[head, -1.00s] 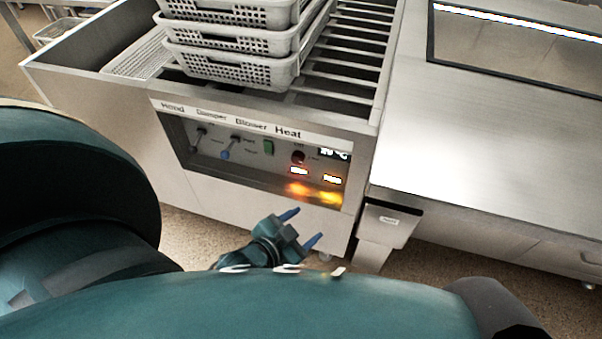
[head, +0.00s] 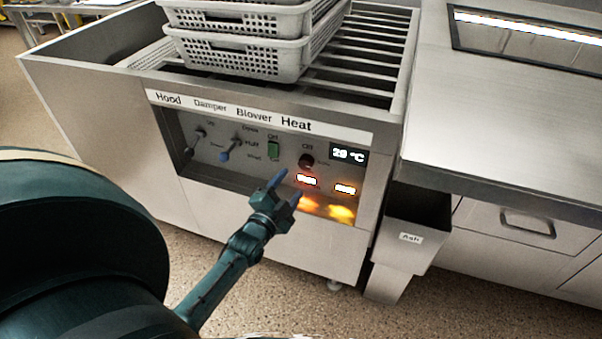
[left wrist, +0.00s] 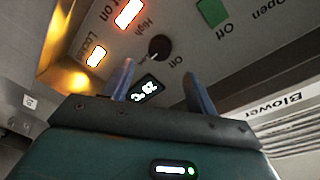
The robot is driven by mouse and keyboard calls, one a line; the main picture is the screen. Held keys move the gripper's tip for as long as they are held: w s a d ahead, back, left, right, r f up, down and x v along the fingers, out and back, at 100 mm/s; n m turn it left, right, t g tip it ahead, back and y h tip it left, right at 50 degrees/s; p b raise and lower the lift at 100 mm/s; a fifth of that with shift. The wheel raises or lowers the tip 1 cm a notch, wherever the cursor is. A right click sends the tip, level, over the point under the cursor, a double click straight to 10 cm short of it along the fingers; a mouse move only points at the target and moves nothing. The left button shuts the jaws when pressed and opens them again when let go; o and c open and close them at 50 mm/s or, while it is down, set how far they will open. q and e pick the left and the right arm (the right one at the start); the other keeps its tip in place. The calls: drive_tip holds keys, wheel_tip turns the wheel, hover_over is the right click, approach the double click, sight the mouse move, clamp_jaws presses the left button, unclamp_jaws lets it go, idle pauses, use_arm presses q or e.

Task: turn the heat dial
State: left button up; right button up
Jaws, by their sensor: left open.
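The heat dial (head: 306,160) is a small dark round knob under the "Heat" label, beside a display (head: 348,154) reading about 29 °C. In the left wrist view the dial (left wrist: 159,47) lies ahead of the fingertips, near the gap between them, with "Off" and "High" marks around it. My left gripper (head: 286,187) is open and empty, below and to the left of the dial in the head view, apart from it. It also shows in the left wrist view (left wrist: 160,80), fingers spread. My right gripper is not in view.
On the same recessed panel are a green blower switch (head: 273,149), a blue-tipped damper lever (head: 230,149) and lit orange indicators (head: 306,181). Stacked perforated baskets (head: 240,55) stand on the rails above. An ash bin (head: 412,232) sticks out to the right.

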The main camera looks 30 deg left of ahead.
sight(304, 165)
use_arm(q)
drive_tip(key=w, duration=0.2)
drive_tip(key=w+b, duration=0.1)
drive_tip(key=w, duration=0.3)
drive_tip(key=shift+w+a+f, duration=0.1)
drive_tip(key=shift+a, duration=0.3)
drive_tip(key=shift+w+a, duration=0.1)
drive_tip(key=shift+w, duration=0.5)
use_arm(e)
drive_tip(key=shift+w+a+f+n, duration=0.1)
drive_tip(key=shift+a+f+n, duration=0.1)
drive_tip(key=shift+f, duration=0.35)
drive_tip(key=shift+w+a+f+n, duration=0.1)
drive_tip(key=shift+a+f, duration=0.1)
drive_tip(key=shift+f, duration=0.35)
use_arm(q)
drive_tip(key=shift+c, duration=0.5)
drive_tip(key=c, duration=0.9)
